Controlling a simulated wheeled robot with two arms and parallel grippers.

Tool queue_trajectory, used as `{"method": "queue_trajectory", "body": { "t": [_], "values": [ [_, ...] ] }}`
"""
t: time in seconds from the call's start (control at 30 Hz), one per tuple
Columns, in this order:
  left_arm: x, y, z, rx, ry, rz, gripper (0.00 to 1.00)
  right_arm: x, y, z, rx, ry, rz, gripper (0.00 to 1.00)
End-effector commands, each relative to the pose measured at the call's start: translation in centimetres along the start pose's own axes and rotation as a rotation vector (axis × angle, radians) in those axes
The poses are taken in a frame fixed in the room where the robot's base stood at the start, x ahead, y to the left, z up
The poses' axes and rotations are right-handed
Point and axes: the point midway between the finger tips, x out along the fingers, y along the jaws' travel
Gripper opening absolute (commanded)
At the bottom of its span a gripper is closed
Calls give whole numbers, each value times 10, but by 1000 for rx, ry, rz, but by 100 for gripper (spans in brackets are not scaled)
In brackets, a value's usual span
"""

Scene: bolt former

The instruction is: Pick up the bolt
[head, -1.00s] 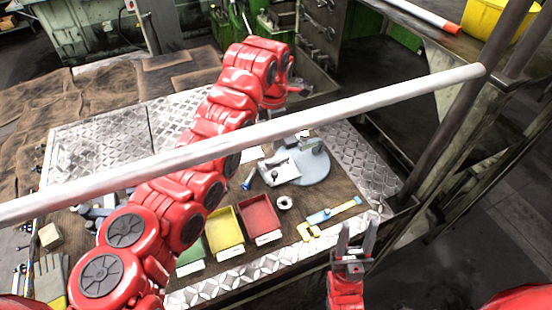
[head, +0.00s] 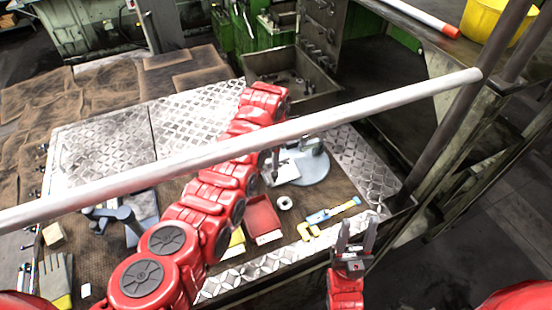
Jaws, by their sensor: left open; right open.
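I cannot clearly make out a bolt; small objects in the metal bin (head: 322,99) at the back are too small to name. My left arm crosses the workbench, and its gripper (head: 274,170) points down beside the light-blue round base (head: 312,174). Only a thin part of this gripper shows below the white bar, beside a grey and white block (head: 287,171). It is open, with nothing visible in it. My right gripper (head: 357,225) is open and empty, fingers up, at the bench's front edge.
A white bar (head: 130,181) crosses the view in front of the bench. A red bin (head: 262,219), a metal ring (head: 284,203) and a blue and yellow tool (head: 333,212) lie near the front. A glove (head: 57,277) lies at left.

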Motion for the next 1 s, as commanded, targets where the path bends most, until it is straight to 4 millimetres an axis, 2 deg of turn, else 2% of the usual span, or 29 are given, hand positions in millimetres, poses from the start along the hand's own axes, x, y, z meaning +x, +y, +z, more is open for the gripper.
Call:
{"method": "queue_trajectory", "body": {
  "t": [0.2, 0.4, 0.6, 0.7, 1.0],
  "values": [
    [12, 0, 0, -1, 0, 0, 51, 7, 0, -1, 0, 0, 0, 49],
    [12, 0, 0, -1, -1, 1, 51, 6, 0, -1, 0, 0, 0, 49],
    [12, 0, 0, 0, -2, 1, 15, 6, 0, -1, 0, 0, 0, 49],
    [12, 0, 0, 0, -2, 1, 0, 6, 0, -1, 0, 0, 0, 49],
    [12, 0, 0, 0, -2, 2, 0, 6, 0, -1, 0, 0, 0, 49]
  ]
}}
